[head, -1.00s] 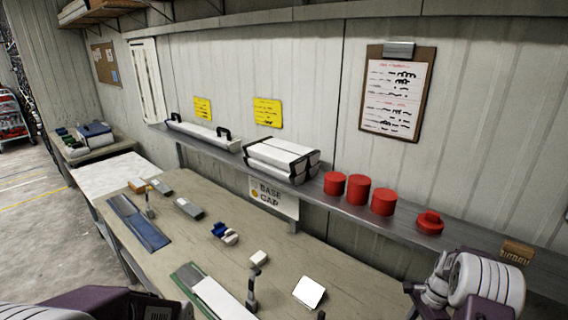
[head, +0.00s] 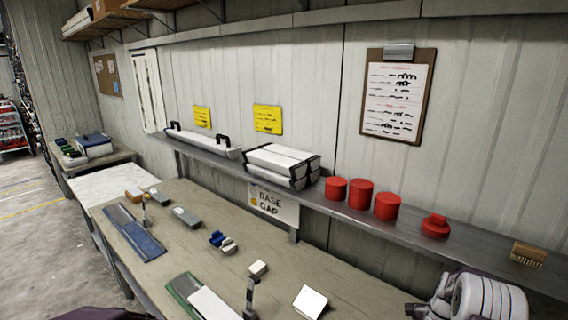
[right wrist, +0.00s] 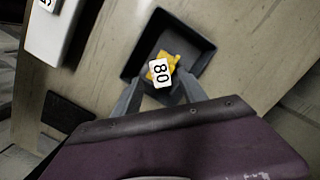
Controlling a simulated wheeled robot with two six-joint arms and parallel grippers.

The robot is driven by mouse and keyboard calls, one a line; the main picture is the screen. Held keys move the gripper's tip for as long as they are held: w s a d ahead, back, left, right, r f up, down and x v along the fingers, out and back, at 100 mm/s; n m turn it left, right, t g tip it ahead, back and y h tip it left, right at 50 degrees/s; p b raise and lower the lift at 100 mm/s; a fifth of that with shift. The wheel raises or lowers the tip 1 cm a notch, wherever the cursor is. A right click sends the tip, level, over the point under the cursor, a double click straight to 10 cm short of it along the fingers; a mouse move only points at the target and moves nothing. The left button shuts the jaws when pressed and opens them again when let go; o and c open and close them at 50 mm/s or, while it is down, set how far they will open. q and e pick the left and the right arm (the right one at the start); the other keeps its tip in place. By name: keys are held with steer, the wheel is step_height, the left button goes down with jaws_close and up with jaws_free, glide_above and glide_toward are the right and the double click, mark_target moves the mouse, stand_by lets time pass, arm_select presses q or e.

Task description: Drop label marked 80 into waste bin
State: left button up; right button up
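The label marked 80 (right wrist: 160,72) is a small white tag with black digits. In the right wrist view it shows over a crumpled yellow piece (right wrist: 172,62) inside the dark square waste bin (right wrist: 204,47). My right gripper (right wrist: 158,88) is over the near side of the bin. Its two grey fingers are spread apart, with clear gaps between them and the label. I cannot tell for sure whether the label rests on the yellow piece or is just above it. My left gripper is out of view; the head view does not show the bin or the label.
A wooden workbench (head: 190,255) carries a blue tray (head: 140,240), a green-edged tray with a white bar (head: 212,305) and small blocks. The wall shelf (head: 405,228) holds red caps (head: 361,194) and white core boxes (head: 277,165). A white bar with a cut-off label (right wrist: 62,28) lies beside the bin.

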step_height(320, 180, up, 9)
steer(key=d+b, duration=0.1)
steer(key=b, duration=0.1)
steer(key=shift+d, duration=0.2)
stand_by(0.4)
